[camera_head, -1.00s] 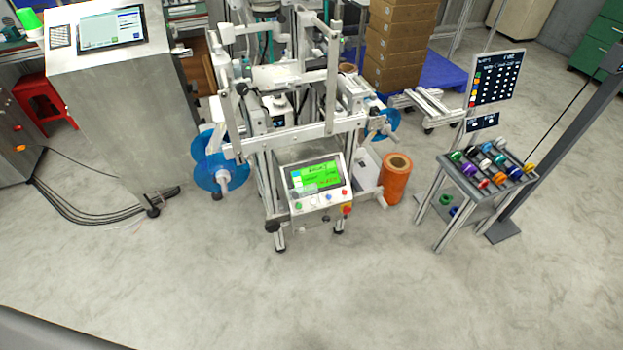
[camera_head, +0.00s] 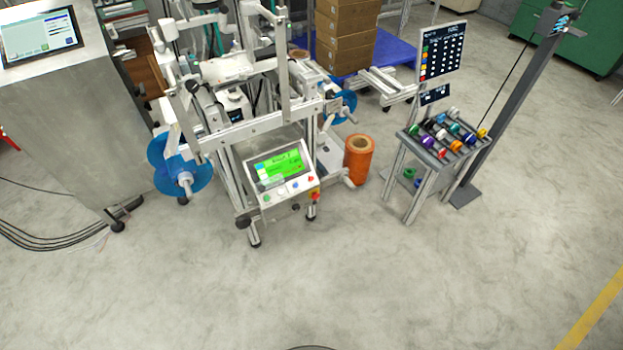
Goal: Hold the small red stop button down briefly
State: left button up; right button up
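The control panel (camera_head: 249,173) sits low on the front of the white-framed machine, tilted up, with a lit green screen (camera_head: 283,164). Below the screen is a row of small buttons. A green button (camera_head: 267,198) is at its left, a blue one (camera_head: 295,186) is further right, and a small red button (camera_head: 310,178) is at the right end. A larger red knob on yellow (camera_head: 315,195) sits just below that end. The buttons are too small to read any labels. Neither of my grippers is in view.
A small rack (camera_head: 432,156) with coloured spools stands to the right, and an orange roll (camera_head: 358,165) stands beside the machine. A grey cabinet (camera_head: 95,130) with a screen is at the left. The floor (camera_head: 330,285) in front of the machine is clear.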

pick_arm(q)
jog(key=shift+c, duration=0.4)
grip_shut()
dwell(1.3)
